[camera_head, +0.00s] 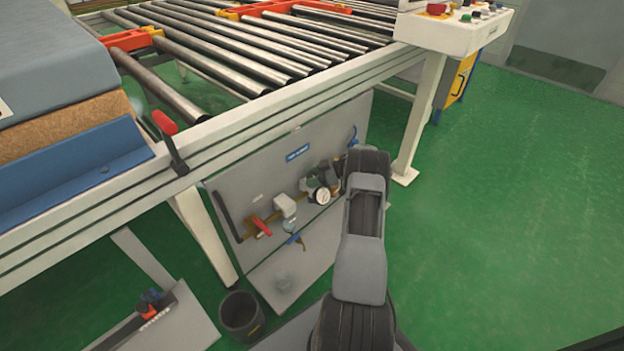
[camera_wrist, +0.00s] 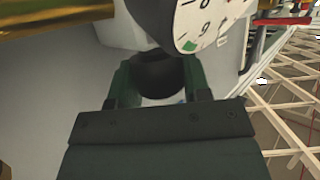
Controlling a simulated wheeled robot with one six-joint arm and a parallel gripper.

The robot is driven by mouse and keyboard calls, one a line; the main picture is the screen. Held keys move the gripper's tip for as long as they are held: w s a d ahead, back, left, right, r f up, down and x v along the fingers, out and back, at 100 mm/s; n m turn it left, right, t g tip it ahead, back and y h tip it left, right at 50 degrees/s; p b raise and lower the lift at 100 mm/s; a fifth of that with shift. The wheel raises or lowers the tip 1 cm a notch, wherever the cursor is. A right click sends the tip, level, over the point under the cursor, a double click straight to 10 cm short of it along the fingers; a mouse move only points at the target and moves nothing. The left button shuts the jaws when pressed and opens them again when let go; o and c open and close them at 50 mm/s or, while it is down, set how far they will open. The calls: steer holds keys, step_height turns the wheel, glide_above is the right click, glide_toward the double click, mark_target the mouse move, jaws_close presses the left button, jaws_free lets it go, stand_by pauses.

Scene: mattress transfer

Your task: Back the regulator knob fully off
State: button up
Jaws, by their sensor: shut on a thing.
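The regulator knob (camera_wrist: 163,76) is a dark round knob just below the gauge in the wrist view. My gripper (camera_wrist: 156,82) is shut on it, with one green-dark finger on each side. The white pressure gauge (camera_wrist: 207,20) sits right above the knob in the wrist view, its dial partly cut off by the frame. In the head view the gauge (camera_head: 322,196) is on the grey panel, and my arm comes up close on its right. The knob cannot be made out clearly in the head view.
The grey panel (camera_head: 243,190) hangs under the roller conveyor and carries brass piping, a red-handled valve (camera_head: 261,226) and a white fitting (camera_head: 285,205). A black bucket (camera_head: 241,315) stands on the floor below. A conveyor leg (camera_head: 417,130) is to the right; green floor beyond is clear.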

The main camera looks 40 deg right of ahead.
stand_by(0.5)
steer(key=o, duration=0.9)
steer(key=shift+o, duration=0.2)
steer(key=shift+r, duration=0.1)
